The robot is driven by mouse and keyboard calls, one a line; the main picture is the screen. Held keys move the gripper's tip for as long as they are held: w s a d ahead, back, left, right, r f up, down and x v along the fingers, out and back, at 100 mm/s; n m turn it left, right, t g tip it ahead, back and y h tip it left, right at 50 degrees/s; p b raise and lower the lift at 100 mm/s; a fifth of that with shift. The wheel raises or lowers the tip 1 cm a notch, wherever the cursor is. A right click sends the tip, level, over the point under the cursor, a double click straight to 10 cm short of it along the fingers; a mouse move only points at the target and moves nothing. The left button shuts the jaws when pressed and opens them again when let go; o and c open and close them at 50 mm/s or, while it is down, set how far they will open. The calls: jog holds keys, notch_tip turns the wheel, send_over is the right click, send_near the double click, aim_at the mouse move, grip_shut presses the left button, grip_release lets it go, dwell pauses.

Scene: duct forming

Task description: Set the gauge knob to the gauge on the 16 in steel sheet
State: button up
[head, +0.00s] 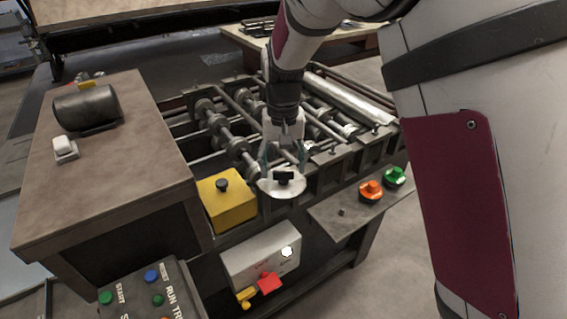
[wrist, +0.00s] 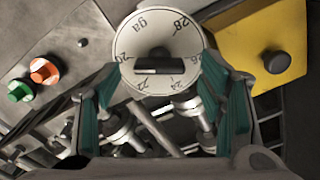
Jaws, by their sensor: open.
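The gauge knob is a black bar (wrist: 159,65) on a round white dial (wrist: 160,35) marked "ga" and with numbers around its rim; 28 is at the upper right in the wrist view. The bar lies level there, between the dial's left and right edges; I cannot tell which end points. In the head view the knob (head: 284,177) and dial (head: 282,190) are at the machine's front. My gripper (head: 283,168) is over the knob, open, its teal fingers either side of the bar and apart from it. No 16 in steel sheet can be made out.
A yellow box (head: 228,202) with a black knob is left of the dial. Orange (head: 371,190) and green (head: 395,177) buttons sit on a shelf to the right. Rollers (head: 225,135) lie behind. A grey box (head: 260,257) with a red lever is below.

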jog(key=shift+f, duration=0.7)
jog(key=c, duration=1.2)
jog(key=shift+o, duration=0.2)
jog(key=shift+n, duration=0.3)
jog(key=n+b, duration=0.1)
jog(key=n, duration=0.4)
jog(key=shift+w+d+b, duration=0.1)
jog(key=shift+b, duration=0.3)
jog(key=n+b, duration=0.1)
jog(key=n, duration=0.5)
